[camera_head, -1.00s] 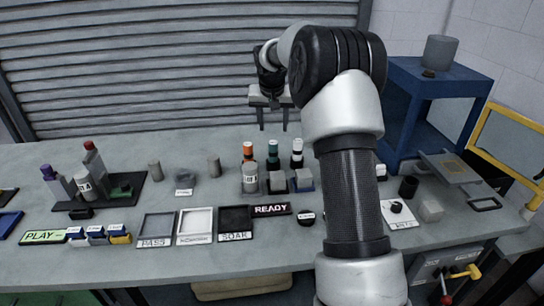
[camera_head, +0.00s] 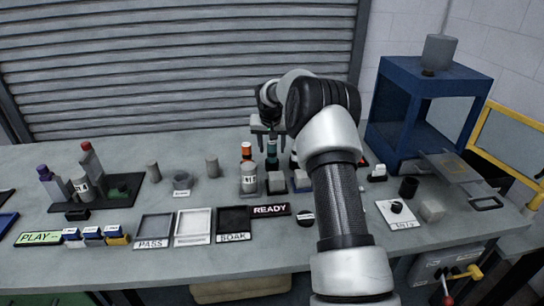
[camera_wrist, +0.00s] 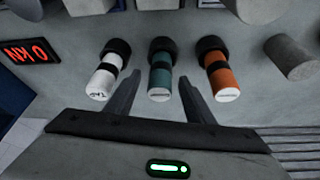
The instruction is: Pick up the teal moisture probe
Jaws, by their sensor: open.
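The teal moisture probe (camera_head: 272,148) stands upright at the back of the table, in a row between an orange probe (camera_head: 246,151) and a white probe. In the wrist view the teal probe (camera_wrist: 160,76) has a black band, a dark collar and a pale end. The orange probe (camera_wrist: 221,76) is to its right and the white probe (camera_wrist: 103,78) to its left. My gripper (camera_head: 270,138) is open and points down over the teal probe. In the wrist view my gripper (camera_wrist: 159,88) has one finger on each side of it, with visible gaps. The white probe is mostly hidden in the head view.
A grey cylinder (camera_head: 212,167) stands to the left, also seen in the wrist view (camera_wrist: 289,56). A shutter (camera_head: 180,60) rises behind.

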